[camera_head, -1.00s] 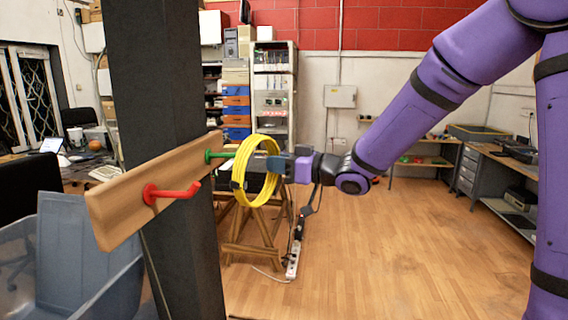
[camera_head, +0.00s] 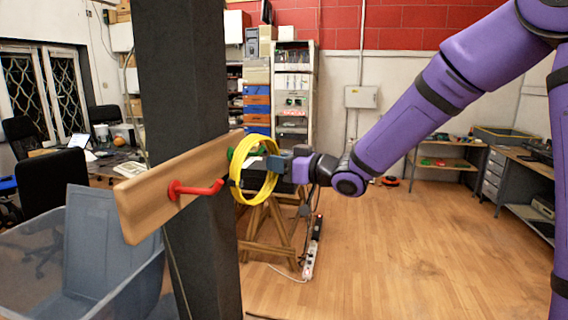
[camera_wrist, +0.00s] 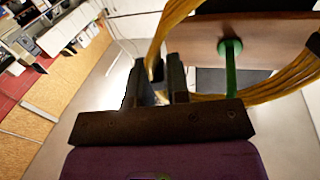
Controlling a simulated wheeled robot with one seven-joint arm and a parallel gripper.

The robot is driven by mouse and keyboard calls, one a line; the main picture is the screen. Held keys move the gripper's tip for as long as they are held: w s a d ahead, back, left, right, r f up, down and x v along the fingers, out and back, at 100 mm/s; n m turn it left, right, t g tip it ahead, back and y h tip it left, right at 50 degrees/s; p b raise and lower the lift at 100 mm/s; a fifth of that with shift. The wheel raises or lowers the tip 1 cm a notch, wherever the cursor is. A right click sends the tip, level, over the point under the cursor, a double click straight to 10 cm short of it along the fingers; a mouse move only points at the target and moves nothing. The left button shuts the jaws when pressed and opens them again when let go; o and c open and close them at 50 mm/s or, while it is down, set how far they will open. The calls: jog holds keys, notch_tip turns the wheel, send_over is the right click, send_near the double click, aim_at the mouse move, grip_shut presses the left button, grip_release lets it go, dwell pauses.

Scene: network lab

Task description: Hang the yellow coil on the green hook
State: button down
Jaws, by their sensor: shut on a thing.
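The yellow coil (camera_head: 273,183) hangs upright as a ring from my gripper (camera_head: 281,163), which is shut on its right upper side. The wooden board (camera_head: 146,205) on the dark pillar carries the green hook (camera_head: 238,157) at its far end and a red hook (camera_head: 198,190) nearer. In the head view the coil overlaps the green hook and partly hides it. In the wrist view the green hook (camera_wrist: 231,62) shows within the coil's outline, above its lower strands (camera_wrist: 275,91). How far the hook passes through the ring is unclear. My gripper's fingers (camera_wrist: 160,80) also show there.
The dark pillar (camera_head: 190,90) stands close behind the board. A grey plastic bin (camera_head: 105,245) stands at the lower left. A wooden trestle (camera_head: 265,232) is behind the coil, with a power strip (camera_head: 312,250) on the floor. The floor at right is open.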

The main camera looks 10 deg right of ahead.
jog(key=shift+w+a+f, duration=0.15)
jog(key=shift+w+a, duration=0.05)
jog(key=shift+a, duration=0.4)
jog(key=shift+w+a+f, duration=0.15)
jog(key=shift+a+f, duration=0.2)
jog(key=shift+f, duration=0.2)
jog(key=shift+a+f, duration=0.15)
jog(key=shift+f, duration=0.3)
jog(key=shift+f, duration=0.1)
jog(key=c, duration=1)
grip_release()
jog(key=shift+w, duration=0.1)
